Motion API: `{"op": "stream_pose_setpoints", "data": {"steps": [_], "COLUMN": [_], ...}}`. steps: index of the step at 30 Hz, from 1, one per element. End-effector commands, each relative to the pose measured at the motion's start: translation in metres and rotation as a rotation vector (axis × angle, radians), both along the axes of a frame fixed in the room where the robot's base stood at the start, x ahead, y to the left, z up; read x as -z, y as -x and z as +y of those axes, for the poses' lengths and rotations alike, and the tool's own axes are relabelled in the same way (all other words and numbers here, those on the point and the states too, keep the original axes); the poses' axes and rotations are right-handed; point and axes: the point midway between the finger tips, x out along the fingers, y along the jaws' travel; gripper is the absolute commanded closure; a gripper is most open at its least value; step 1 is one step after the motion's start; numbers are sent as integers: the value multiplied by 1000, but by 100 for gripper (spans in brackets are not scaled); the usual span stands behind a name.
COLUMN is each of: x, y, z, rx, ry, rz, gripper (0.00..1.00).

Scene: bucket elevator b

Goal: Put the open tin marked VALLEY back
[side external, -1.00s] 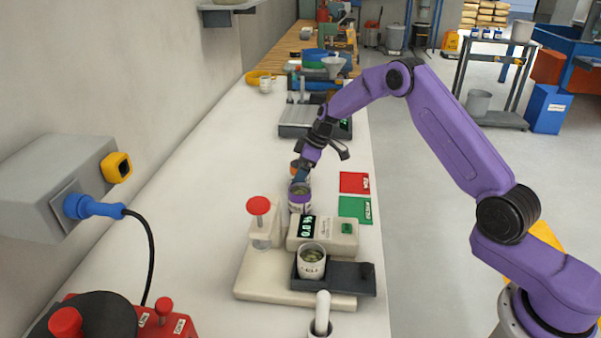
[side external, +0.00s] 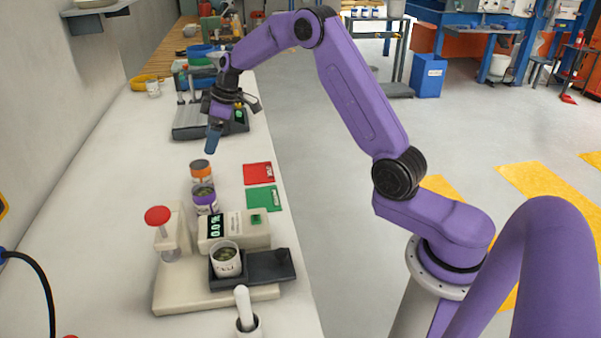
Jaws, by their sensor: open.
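Two tins stand close together on the white bench. The front one is an open tin with a purple band (side external: 205,199) and contents showing. Just behind it is a tin with an orange top (side external: 201,171). An open white tin with greenish contents (side external: 226,261) sits in the dark tray of the pale device in front. The lettering on the tins is too small to read, so I cannot tell which says VALLEY. My gripper (side external: 213,138) is open and empty, pointing down above and behind the two tins, apart from both.
A pale device with a display (side external: 215,225) and red knob (side external: 158,216) stands in front. Red (side external: 258,173) and green (side external: 261,198) cards lie right of the tins. A dark-based instrument (side external: 190,131) stands behind. The bench (side external: 110,215) is clear at left.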

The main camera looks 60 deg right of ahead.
Motion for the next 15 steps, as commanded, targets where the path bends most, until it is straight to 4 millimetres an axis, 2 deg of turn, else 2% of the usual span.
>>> {"op": "stream_pose_setpoints", "data": {"steps": [4, 8, 15], "x": [-5, -15, -32], "y": [9, 34, 108], "z": [16, 49, 105], "rx": [-17, -47, -108], "ry": [1, 6, 35], "rz": [15, 50, 127], "gripper": [12, 12, 12]}}
